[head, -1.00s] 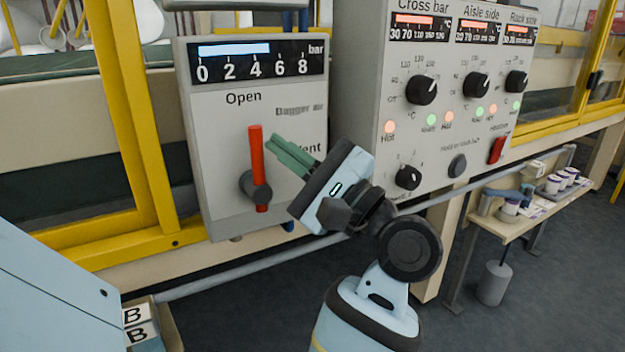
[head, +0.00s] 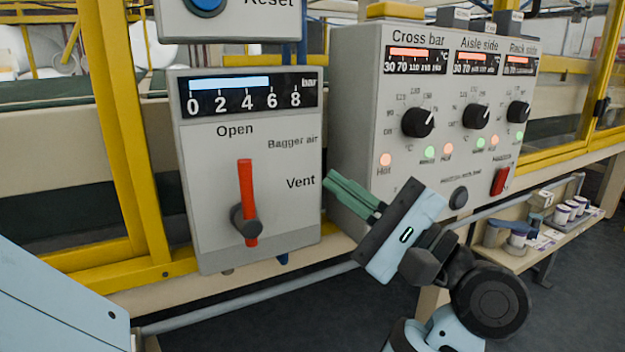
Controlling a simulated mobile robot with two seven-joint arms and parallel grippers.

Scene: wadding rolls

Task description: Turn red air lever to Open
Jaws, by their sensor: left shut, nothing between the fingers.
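The red air lever (head: 246,200) stands nearly upright on the grey Bagger air panel (head: 205,225). Its upper end points up toward the word Open, and the word Vent is to its right. A dark round pivot knob (head: 241,222) sits at its lower part. The blue pressure bar on the gauge (head: 248,94) reaches close to 6 bar. My left gripper (head: 332,183) is to the right of the lever, apart from it, with its green fingers shut and empty, near the panel's right edge. My right gripper is not in view.
The heater control box (head: 355,120) with several black knobs stands right of and behind the left fingers. A Reset button box (head: 228,25) is above the air panel. A yellow frame post (head: 125,130) stands at left. A small shelf with white pots (head: 562,212) is at right.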

